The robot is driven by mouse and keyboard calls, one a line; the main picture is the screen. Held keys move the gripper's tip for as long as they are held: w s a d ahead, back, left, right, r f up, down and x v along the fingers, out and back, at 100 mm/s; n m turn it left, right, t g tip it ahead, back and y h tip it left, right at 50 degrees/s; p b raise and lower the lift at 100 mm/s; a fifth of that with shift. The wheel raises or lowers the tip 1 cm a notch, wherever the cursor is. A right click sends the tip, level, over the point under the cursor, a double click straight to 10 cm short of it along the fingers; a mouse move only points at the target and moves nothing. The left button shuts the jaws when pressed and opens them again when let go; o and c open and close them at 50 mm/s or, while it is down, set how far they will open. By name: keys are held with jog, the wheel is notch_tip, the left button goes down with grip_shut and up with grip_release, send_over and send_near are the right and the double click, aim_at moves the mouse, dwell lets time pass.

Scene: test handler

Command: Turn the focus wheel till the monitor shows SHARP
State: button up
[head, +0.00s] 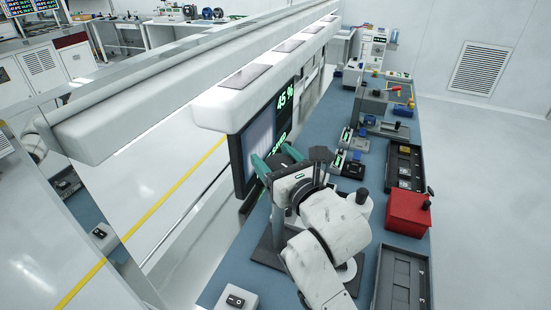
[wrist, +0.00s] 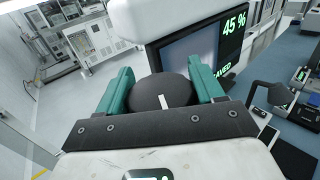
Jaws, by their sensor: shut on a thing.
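The focus wheel (wrist: 160,93) is a dark round knob with a white mark, seen in the wrist view between my gripper's two teal fingers. My gripper (wrist: 162,85) is shut on the wheel, one finger on each side. In the head view my gripper (head: 276,160) reaches in front of the monitor, and I cannot make out the wheel there. The monitor (head: 262,138) shows 45 % in green beside a pale picture. It also shows in the wrist view (wrist: 187,62). A green word below the number is partly hidden, and I cannot read it surely.
A white overhead beam (head: 235,95) runs just above the monitor. The blue bench (head: 335,195) carries a red box (head: 408,214), black trays (head: 404,275) and several small devices to the right of my arm. A switch box (head: 237,299) sits at the near edge.

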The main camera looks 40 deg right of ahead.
dwell(0.5)
jog(key=o, duration=1)
jog(key=shift+c, duration=0.2)
jog(key=v, duration=1)
jog(key=shift+s, duration=0.35)
